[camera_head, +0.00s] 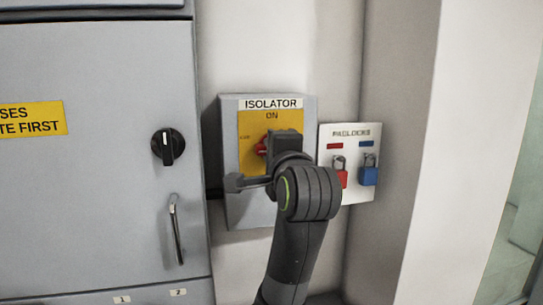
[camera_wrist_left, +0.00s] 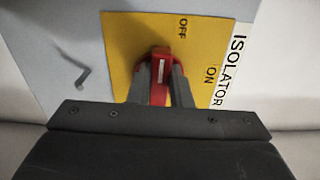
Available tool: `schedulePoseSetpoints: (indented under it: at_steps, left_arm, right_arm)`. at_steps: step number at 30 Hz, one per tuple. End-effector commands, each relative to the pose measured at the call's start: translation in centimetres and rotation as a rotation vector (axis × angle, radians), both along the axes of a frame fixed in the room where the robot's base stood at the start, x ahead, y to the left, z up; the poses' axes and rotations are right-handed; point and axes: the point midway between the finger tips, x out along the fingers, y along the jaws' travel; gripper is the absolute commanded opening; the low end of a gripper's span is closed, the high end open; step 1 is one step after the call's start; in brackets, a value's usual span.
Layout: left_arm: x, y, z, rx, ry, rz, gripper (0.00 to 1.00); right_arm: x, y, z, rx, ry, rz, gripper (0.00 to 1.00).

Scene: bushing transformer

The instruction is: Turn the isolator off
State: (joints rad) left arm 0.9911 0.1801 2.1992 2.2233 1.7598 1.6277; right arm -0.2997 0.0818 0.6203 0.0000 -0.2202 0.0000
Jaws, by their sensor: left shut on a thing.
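The isolator (camera_head: 230,205) is a grey wall box with a yellow plate marked ON at the top and a small OFF mark at the left. Its red handle (camera_wrist_left: 159,68) shows between my left gripper's fingers (camera_wrist_left: 160,88) in the left wrist view, with a pale line along it. The handle lies roughly sideways on the box, its visible end towards the OFF side. My left gripper (camera_head: 283,143) is shut on it. In the head view only a bit of red shows at the left of the gripper, which hides the rest. My right gripper is out of view.
A padlock board (camera_head: 325,185) with a red padlock (camera_head: 340,172) and a blue padlock (camera_head: 369,172) hangs close to the right of the isolator. A grey cabinet (camera_head: 90,200) with a black knob (camera_head: 167,147) and a handle (camera_head: 175,232) stands at the left.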

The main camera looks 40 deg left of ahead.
Motion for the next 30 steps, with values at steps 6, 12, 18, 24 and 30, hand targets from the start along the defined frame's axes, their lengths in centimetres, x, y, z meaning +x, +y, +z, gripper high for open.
schedulePoseSetpoints:
  at_steps: [6,12,18,24,30]
  left_arm:
    - [0.01,0.0,-0.11,-0.033,-0.037,0.0,0.0]
    - [0.01,0.0,-0.1,-0.04,-0.045,0.0,0.0]
    - [0.01,0.0,-0.1,-0.04,-0.046,0.0,0.0]
    - [0.0,0.0,-0.1,-0.04,-0.045,0.0,0.35]
    - [0.0,0.0,-0.09,-0.039,-0.044,0.0,0.4]
  right_arm:
    - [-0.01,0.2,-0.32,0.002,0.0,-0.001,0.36]
    - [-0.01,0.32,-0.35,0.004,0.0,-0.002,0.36]
    - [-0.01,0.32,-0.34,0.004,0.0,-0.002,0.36]
    - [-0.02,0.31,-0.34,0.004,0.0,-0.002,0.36]
    - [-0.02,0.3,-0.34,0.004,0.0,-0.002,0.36]
